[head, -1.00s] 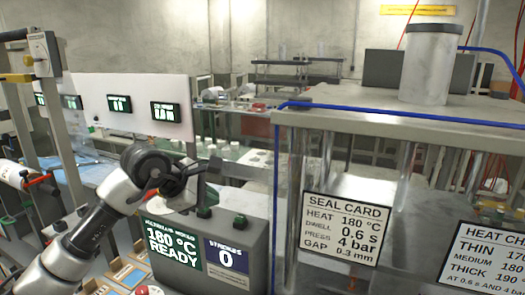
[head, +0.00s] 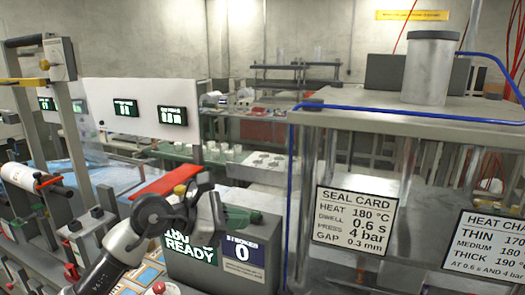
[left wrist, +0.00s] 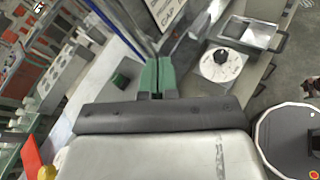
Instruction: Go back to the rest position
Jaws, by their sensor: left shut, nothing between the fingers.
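My left gripper (head: 238,215) is in front of the grey control box (head: 255,268) in the head view, at the upper part of its face. Its green fingers also show in the left wrist view (left wrist: 158,65), pressed together with nothing between them. The arm hides part of the box's green display, where "READY" shows. My right gripper is in neither view.
The press frame with its seal card (head: 356,220) stands to the right. A red bar (head: 162,182) with a yellow knob lies close behind my left wrist. A roller stand (head: 30,178) is at the left. The wrist view shows a white disc (left wrist: 222,65) on a grey surface.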

